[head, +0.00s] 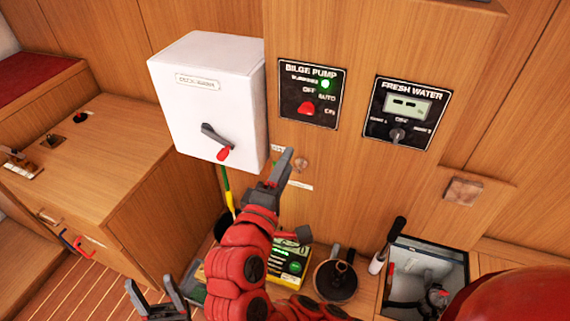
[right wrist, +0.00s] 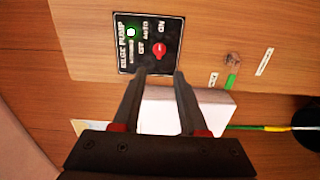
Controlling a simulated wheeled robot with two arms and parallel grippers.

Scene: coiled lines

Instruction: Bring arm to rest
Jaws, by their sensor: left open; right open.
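My right arm (head: 240,262) is red and reaches up in front of the wooden wall. Its gripper (head: 284,158) is raised just below the bilge pump panel (head: 311,93). In the right wrist view, this gripper (right wrist: 160,74) has its fingers apart with nothing between them, and the panel (right wrist: 148,43) lies beyond the tips. My left gripper (head: 149,284) is open and empty at the lower left; most of its arm is out of view.
A white box (head: 205,90) with a red-tipped lever (head: 218,142) juts out left of my right gripper. The fresh water panel (head: 404,112) is to the right. Below are a yellow case (head: 292,252), a dark round item (head: 337,279) and an open bin (head: 446,254). A wooden cabinet (head: 85,150) stands left.

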